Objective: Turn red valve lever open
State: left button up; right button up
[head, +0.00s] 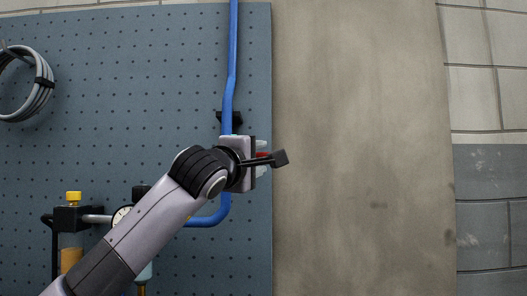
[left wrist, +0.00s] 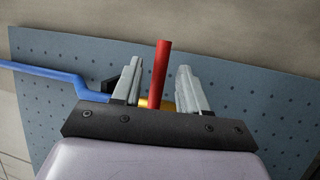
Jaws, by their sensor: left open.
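The red valve lever (left wrist: 160,72) stands between the two fingers of my left gripper (left wrist: 160,80) in the left wrist view. A gap shows on each side of it, so the fingers look apart from it. A bit of brass (left wrist: 167,106) shows at its base. In the head view my left gripper (head: 262,158) is at the blue pipe (head: 228,92), near the right edge of the pegboard. Only a small red part of the lever (head: 262,155) shows there; my wrist hides the rest and the valve body. My right gripper is in neither view.
The blue pegboard (head: 130,95) carries a grey hose coil (head: 43,85) at upper left. A yellow-capped unit (head: 73,198) and a gauge (head: 121,214) sit at lower left, partly behind my arm. The bare beige panel (head: 360,120) to the right is clear.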

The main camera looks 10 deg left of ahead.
aim_at(261, 157)
pick_arm(q)
jog(key=shift+p+x, duration=0.55)
jog(key=shift+x, duration=1.1)
grip_shut()
